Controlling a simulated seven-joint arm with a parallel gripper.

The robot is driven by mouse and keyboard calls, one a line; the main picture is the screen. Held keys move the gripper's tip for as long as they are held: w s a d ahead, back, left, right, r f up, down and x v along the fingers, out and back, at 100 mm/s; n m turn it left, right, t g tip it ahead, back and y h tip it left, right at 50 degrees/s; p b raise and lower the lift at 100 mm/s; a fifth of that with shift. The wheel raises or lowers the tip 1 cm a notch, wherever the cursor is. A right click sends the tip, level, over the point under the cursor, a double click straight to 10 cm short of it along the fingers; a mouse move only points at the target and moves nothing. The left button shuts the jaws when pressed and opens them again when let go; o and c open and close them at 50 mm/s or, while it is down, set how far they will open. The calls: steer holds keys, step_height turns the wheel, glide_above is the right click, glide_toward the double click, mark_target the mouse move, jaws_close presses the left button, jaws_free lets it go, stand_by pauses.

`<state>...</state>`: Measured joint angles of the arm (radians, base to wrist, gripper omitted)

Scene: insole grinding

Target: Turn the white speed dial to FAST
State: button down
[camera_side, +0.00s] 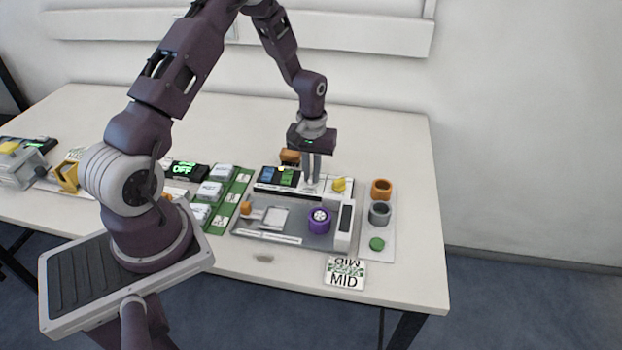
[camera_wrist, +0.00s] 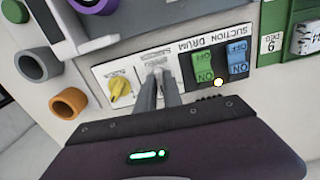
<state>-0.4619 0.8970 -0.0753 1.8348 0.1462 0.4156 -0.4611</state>
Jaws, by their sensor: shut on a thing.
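My gripper (camera_wrist: 157,80) reaches down to the control panel (camera_wrist: 118,66), with its fingers close together around the white speed dial (camera_wrist: 157,68). Only a small pale part of the dial shows between the fingertips, and I cannot read which way it points. The small print on the panel above it is too blurred to read. In the side view my gripper (camera_side: 312,180) points straight down onto the panel, between the switches and the yellow knob. The fingers hide the dial there.
A yellow knob (camera_wrist: 120,89) sits close beside the dial. On its other side are a green rocker switch (camera_wrist: 203,67) and a blue one (camera_wrist: 238,60). Orange (camera_side: 381,188) and grey (camera_side: 379,212) rings stand right of the machine. A MID card (camera_side: 345,273) lies near the table's front edge.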

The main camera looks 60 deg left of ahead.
steer(key=m, duration=1)
steer(key=c, duration=1.8)
jaws_free()
steer(key=shift+m, duration=0.4)
steer(key=shift+o, duration=1)
steer(key=shift+r, duration=3.5)
